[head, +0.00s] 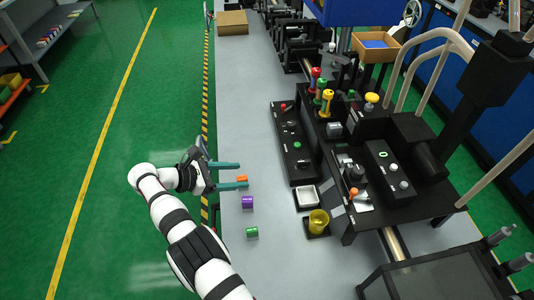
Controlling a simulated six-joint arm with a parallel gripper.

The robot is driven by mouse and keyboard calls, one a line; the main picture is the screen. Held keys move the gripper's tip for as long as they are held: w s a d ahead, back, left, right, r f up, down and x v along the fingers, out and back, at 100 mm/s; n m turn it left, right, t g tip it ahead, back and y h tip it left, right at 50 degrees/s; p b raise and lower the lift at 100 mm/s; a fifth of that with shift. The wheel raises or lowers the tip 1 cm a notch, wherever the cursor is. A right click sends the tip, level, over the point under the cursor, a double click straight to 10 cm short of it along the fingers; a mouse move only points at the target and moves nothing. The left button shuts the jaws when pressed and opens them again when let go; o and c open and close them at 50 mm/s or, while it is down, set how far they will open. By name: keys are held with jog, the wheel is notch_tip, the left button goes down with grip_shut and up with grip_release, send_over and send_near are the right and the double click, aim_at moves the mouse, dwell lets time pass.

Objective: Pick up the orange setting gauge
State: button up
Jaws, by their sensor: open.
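The orange setting gauge (242,179) is a small orange block on the grey bench near its left edge. My gripper (243,175) is open, with its two teal fingers reaching right from the arm. In the picture one finger lies above the gauge and the other just below it, so the gauge shows between the fingertips. I cannot tell from this view whether the fingers are at the gauge's height or touch it.
A purple block (247,202) and a green block (252,233) stand on the bench below the gauge. The bench above the gripper (238,110) is clear.

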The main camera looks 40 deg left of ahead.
jog(key=s+a+f+n, duration=0.1)
jog(key=s, duration=0.1)
jog(key=s+a+f+n+t+y, duration=0.1)
jog(key=s+a+f, duration=0.1)
jog(key=shift+a+n+t, duration=0.1)
jog(key=shift+n+t, duration=0.2)
jog(key=x, duration=0.7)
jog(key=shift+f, duration=0.1)
jog(key=shift+w, duration=0.1)
grip_shut()
